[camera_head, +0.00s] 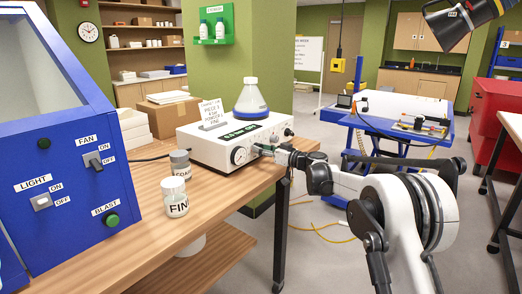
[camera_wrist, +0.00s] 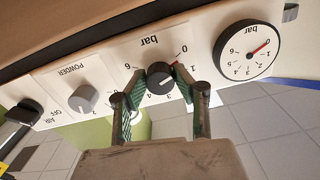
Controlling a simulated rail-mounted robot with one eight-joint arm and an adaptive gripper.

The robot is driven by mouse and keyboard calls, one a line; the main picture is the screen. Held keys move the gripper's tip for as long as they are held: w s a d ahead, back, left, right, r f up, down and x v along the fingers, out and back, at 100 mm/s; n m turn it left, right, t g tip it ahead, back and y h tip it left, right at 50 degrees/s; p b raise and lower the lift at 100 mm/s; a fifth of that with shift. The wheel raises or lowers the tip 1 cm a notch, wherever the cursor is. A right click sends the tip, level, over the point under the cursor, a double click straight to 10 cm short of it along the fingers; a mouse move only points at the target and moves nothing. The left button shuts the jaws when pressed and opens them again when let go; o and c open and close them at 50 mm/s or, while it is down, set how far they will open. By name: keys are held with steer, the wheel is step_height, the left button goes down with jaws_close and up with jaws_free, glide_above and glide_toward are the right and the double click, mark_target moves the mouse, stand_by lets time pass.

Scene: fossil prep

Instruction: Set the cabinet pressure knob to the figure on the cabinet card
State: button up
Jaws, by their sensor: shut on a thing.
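The white pressure unit (camera_head: 215,150) stands on the wooden bench. In the wrist view, which is upside down, the black pressure knob (camera_wrist: 160,77) sits on a bar scale running from 0 to 6. My gripper (camera_wrist: 158,82) is shut on this knob, with one green-padded finger on each side. I cannot read the knob's pointer clearly. The round gauge (camera_wrist: 247,50) beside it has a red needle at or close to 0. The cabinet card (camera_head: 212,113) stands on top of the unit; its small print is too blurred to read its figure surely.
A grey powder selector (camera_wrist: 83,98) and a black air switch (camera_wrist: 25,112) share the panel. Two jars, one marked FINE (camera_head: 174,197), stand in front of the unit. The blue cabinet (camera_head: 60,150) is at left.

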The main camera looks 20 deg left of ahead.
steer(key=m, duration=0.4)
steer(key=shift+m, duration=0.3)
steer(key=m, duration=0.3)
steer(key=shift+m, duration=0.3)
steer(key=m, duration=0.7)
steer(key=shift+b, duration=0.3)
steer(key=m, duration=0.7)
steer(key=shift+m, duration=0.3)
steer(key=m, duration=0.3)
steer(key=shift+r, duration=0.1)
steer(key=shift+m, duration=1.9)
